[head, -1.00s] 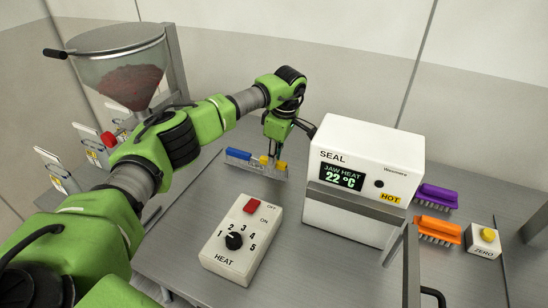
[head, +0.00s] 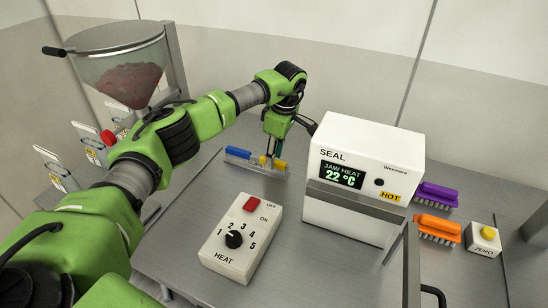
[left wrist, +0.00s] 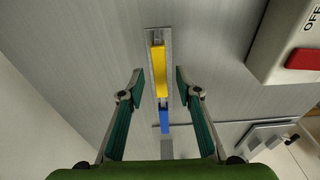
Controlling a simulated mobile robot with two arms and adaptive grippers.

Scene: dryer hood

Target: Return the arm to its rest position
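My left arm (head: 185,130) reaches in from the left across the bench. Its gripper (head: 268,155) points down at a small grey rack behind the control box. In the left wrist view the left gripper (left wrist: 159,78) is open, with two teal fingers apart and nothing held. A yellow piece (left wrist: 158,70) lies in the grey rack (left wrist: 153,35) between the fingertips in that view. A blue piece (left wrist: 164,120) is in line with it. The blue piece (head: 238,153) also shows in the head view. I cannot tell whether the fingers touch anything. My right gripper is not in view.
The white sealer (head: 365,175) reads 22 °C and stands right of the gripper. The heat control box (head: 240,240) is in front. A hopper (head: 125,65) stands at left. Purple (head: 437,194) and orange (head: 438,228) brushes and a ZERO button box (head: 483,240) are at right.

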